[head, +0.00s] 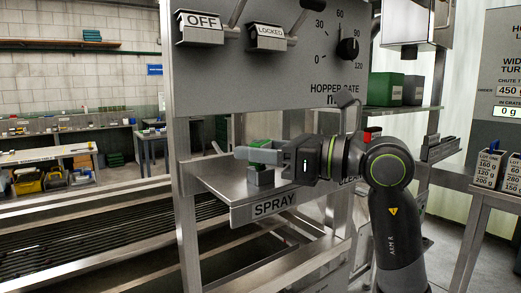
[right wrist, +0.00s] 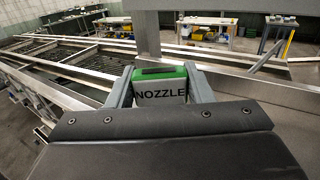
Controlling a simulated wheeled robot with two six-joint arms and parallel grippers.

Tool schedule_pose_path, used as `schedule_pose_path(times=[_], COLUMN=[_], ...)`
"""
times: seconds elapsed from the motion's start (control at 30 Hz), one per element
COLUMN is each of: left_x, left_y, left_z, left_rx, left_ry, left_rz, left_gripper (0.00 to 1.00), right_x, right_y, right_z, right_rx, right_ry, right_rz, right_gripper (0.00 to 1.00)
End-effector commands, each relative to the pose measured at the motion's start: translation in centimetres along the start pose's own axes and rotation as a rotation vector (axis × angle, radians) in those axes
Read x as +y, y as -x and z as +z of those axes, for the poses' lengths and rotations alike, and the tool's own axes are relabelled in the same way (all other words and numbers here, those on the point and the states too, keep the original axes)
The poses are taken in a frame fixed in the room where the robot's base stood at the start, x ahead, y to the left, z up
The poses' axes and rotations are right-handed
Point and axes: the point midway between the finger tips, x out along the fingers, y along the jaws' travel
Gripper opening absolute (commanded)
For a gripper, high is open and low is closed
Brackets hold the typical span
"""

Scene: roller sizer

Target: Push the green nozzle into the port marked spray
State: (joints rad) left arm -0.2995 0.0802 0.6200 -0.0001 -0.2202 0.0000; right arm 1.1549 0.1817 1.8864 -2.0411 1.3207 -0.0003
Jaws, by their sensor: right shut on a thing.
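The green nozzle (right wrist: 160,88) is a small block with a green top and a pale face lettered NOZZLE. It sits between the two fingers of my right gripper (right wrist: 161,82). In the head view my right gripper (head: 262,156) reaches in from the right, and green parts of the nozzle (head: 262,177) show above and below its fingers. The nozzle is over the metal shelf (head: 219,182) whose front label reads SPRAY (head: 275,207). I cannot tell whether it touches the shelf. My left gripper is out of view.
A grey panel (head: 270,75) with OFF and LOCKED levers and a dial (head: 348,47) hangs just above the gripper. A steel upright (head: 185,200) stands left of the shelf. A rack with a green box (head: 385,89) is behind. Long rollers (head: 90,240) run at lower left.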

Motion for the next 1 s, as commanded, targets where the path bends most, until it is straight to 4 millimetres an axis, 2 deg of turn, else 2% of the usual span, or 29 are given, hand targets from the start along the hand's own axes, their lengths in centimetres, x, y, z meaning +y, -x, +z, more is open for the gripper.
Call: schedule_pose_path(times=[0.33,0.37,0.53,1.0], left_x=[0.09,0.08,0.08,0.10], left_y=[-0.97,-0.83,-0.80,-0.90], left_z=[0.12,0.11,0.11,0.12], left_rx=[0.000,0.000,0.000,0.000], left_ry=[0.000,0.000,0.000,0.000], left_rz=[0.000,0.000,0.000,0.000], left_gripper=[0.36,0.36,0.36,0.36], right_x=[0.00,0.00,0.00,-0.05], right_y=[0.01,0.01,0.01,0.24], right_z=[-0.94,-0.79,-0.77,-0.83], right_rx=[0.000,0.000,0.000,0.000], right_ry=[0.000,0.001,0.000,0.001], right_rz=[0.000,0.000,0.000,-0.001], right_gripper=[0.25,0.50,0.72,0.72])
